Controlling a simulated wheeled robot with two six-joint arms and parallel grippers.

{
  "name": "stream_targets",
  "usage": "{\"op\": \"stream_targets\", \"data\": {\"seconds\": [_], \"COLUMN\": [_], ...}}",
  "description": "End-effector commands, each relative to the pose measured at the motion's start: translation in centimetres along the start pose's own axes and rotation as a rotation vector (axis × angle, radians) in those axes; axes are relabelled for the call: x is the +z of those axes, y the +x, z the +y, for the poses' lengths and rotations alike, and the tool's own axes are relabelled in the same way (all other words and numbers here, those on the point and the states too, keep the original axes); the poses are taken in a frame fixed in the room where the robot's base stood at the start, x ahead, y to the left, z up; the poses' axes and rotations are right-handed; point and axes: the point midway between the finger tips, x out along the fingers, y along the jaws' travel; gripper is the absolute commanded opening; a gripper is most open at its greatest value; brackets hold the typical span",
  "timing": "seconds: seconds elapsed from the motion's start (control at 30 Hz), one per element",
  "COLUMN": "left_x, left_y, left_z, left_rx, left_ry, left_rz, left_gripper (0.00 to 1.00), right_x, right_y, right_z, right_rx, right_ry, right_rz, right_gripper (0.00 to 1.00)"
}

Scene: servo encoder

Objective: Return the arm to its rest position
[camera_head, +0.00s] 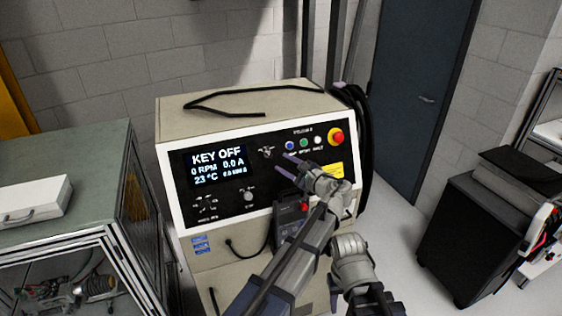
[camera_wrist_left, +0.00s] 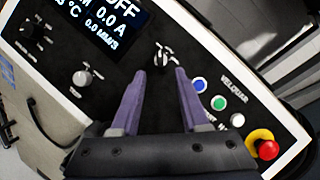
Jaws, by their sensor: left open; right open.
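My left arm (camera_head: 308,238) reaches up to the front panel of a beige test cabinet (camera_head: 225,120). Its left gripper (camera_head: 283,164) is open and empty in front of the panel. In the left wrist view, the purple fingers of the left gripper (camera_wrist_left: 158,78) are spread apart, with a small key switch (camera_wrist_left: 161,56) just beyond their tips. The switch also shows in the head view (camera_head: 266,153). The display (camera_head: 218,163) reads KEY OFF, 0 RPM and 0.0 A. Part of my right arm (camera_head: 354,264) is folded low in the head view; I cannot make out its gripper.
A red emergency button (camera_head: 335,136) and coloured push buttons sit on the panel's right. A black cable (camera_head: 240,99) lies on the cabinet top. A green-topped bench (camera_head: 88,185) stands left, a black cabinet (camera_head: 475,235) right. Bare floor lies between the test cabinet and the black cabinet.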

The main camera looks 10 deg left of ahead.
Motion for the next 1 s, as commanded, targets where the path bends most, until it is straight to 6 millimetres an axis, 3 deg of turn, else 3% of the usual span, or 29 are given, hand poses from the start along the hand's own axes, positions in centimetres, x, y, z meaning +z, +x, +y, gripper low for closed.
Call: {"op": "stream_targets", "data": {"seconds": [0.27,0.37,0.47,0.57,0.6,0.73,0.83,1.0], "left_x": [0.0,0.1,0.3,0.2,0.1,-0.7,-1.4,-2.0], "left_y": [-0.1,0.2,0.8,1.1,0.8,-1.3,-3.5,-7.2], "left_z": [0.0,1.1,4.8,10.7,13.2,20.3,23.8,27.1], "left_rx": [0.0,0.029,0.134,0.323,0.413,0.716,0.916,1.18], "left_ry": [0.0,-0.03,-0.14,-0.334,-0.423,-0.702,-0.871,-1.067], "left_rz": [0.0,0.014,0.062,0.128,0.153,0.208,0.224,0.225], "left_gripper": [0.45,0.45,0.45,0.45,0.45,0.45,0.45,0.45], "right_x": [0.0,0.0,0.0,0.0,0.0,0.0,0.0,0.0], "right_y": [0.0,0.0,0.0,0.0,0.0,0.0,0.0,0.0], "right_z": [0.0,0.0,0.0,0.0,0.0,0.0,0.0,0.0], "right_rx": [0.0,0.0,0.0,0.0,0.0,0.0,0.0,0.0], "right_ry": [0.0,0.0,0.0,0.0,0.0,0.0,0.0,0.0], "right_rz": [0.0,0.0,0.0,0.0,0.0,0.0,0.0,0.0], "right_gripper": [0.5,0.5,0.5,0.5,0.5,0.5,0.5,0.5]}}
